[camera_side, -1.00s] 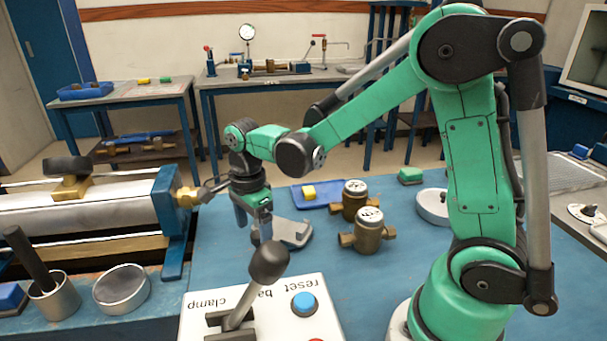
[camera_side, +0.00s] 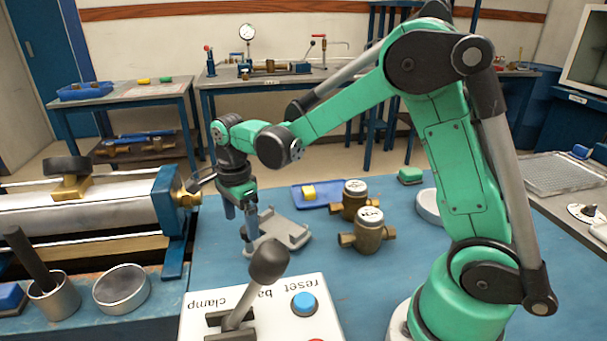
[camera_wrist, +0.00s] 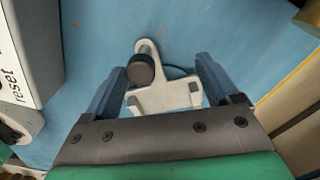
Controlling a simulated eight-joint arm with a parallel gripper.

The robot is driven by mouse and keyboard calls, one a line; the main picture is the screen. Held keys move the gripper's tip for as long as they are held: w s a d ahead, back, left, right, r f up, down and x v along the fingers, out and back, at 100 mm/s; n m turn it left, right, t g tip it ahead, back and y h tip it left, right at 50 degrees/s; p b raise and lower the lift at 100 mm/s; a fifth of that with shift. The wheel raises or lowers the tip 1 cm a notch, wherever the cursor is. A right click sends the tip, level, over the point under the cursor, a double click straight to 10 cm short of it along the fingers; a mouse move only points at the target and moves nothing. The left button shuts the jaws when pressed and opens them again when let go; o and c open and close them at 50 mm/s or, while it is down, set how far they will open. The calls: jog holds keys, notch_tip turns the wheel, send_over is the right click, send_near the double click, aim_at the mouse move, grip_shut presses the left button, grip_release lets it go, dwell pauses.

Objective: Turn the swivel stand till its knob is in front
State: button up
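The swivel stand is a pale grey plate (camera_side: 290,235) with raised edges, low on the blue bench in the side view. In the wrist view its plate (camera_wrist: 165,98) lies between my fingers, with an arm reaching up the picture. Its dark round knob (camera_wrist: 140,69) is close to the left finger; contact cannot be told. In the side view I cannot make out the knob, which is at or behind my fingers. My gripper (camera_side: 246,228) points down at the stand's left side. In the wrist view my gripper (camera_wrist: 160,67) has its blue fingers wide apart.
Two brass meters (camera_side: 369,232) (camera_side: 352,199) stand right of the stand. A blue tray (camera_side: 322,205) with a yellow block is behind. The control box (camera_side: 265,315) with its black-knobbed lever is in front. The clamp bench (camera_side: 172,215) is left.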

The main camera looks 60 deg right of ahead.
jog(key=shift+w+d, duration=0.35)
jog(key=shift+w, duration=0.3)
jog(key=shift+w+d, duration=0.35)
jog(key=shift+w, duration=0.25)
jog(key=shift+o, duration=1.4)
notch_tip(320, 180, up, 6)
jog(key=shift+f, duration=0.25)
